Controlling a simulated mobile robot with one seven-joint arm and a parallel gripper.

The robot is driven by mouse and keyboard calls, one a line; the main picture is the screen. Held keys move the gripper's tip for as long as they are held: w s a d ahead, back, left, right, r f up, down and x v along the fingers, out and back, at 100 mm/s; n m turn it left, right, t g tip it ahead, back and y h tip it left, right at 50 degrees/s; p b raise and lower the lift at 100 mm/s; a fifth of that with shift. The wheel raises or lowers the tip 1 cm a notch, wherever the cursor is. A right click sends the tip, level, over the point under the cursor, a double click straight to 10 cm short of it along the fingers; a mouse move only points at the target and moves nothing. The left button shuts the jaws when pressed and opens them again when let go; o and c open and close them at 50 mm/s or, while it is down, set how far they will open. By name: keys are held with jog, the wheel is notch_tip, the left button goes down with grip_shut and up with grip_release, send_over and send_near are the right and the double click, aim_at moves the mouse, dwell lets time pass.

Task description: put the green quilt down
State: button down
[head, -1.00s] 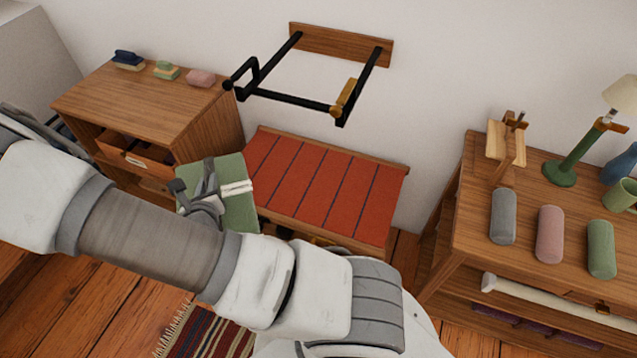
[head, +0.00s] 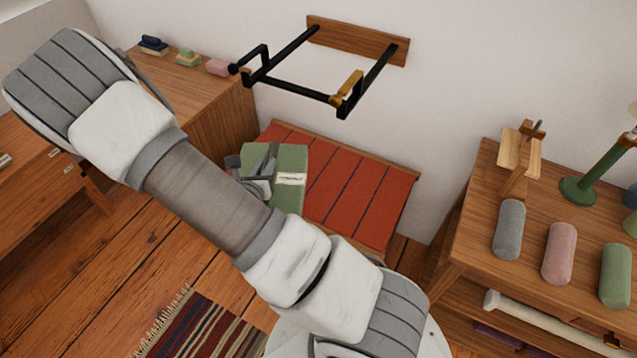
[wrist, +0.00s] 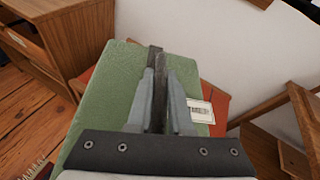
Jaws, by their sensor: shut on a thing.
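The green quilt (head: 291,160) is a folded block with a pale band and label. It is in my gripper (head: 262,178), over the left end of a low bench with a red striped top (head: 345,195). In the wrist view the quilt (wrist: 105,95) fills the middle, with the fingers of my gripper (wrist: 157,75) shut on it and its label at the right. The red top shows in small patches beside it. I cannot tell whether the quilt touches the bench. My arm hides part of the bench's near side.
A black wall frame (head: 300,85) juts out above the bench. A wooden cabinet (head: 215,110) stands to the left. A wooden table (head: 480,215) with several bolsters (head: 509,228) stands to the right. The middle and right of the red top are clear.

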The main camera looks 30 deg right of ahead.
jog(key=s+d+f+m+g+h+b, duration=0.2)
jog(key=s+d+f+m+g+b, duration=0.3)
jog(key=d, duration=0.5)
jog(key=s+d+f+m+g+h+b, duration=0.2)
jog(key=s+d+f+m+g+b, duration=0.3)
jog(key=d, duration=0.5)
jog(key=w+d+f+b, duration=0.4)
jog(key=w+d+f, duration=0.2)
jog(key=d+f, duration=0.3)
jog(key=shift+d+f+n, duration=0.25)
jog(key=shift+f+n, duration=0.05)
jog(key=shift+f, duration=0.65)
jog(key=shift+w, duration=0.1)
jog(key=shift+f, duration=0.15)
jog(key=c, duration=0.8)
grip_release()
jog(key=shift+f, duration=0.1)
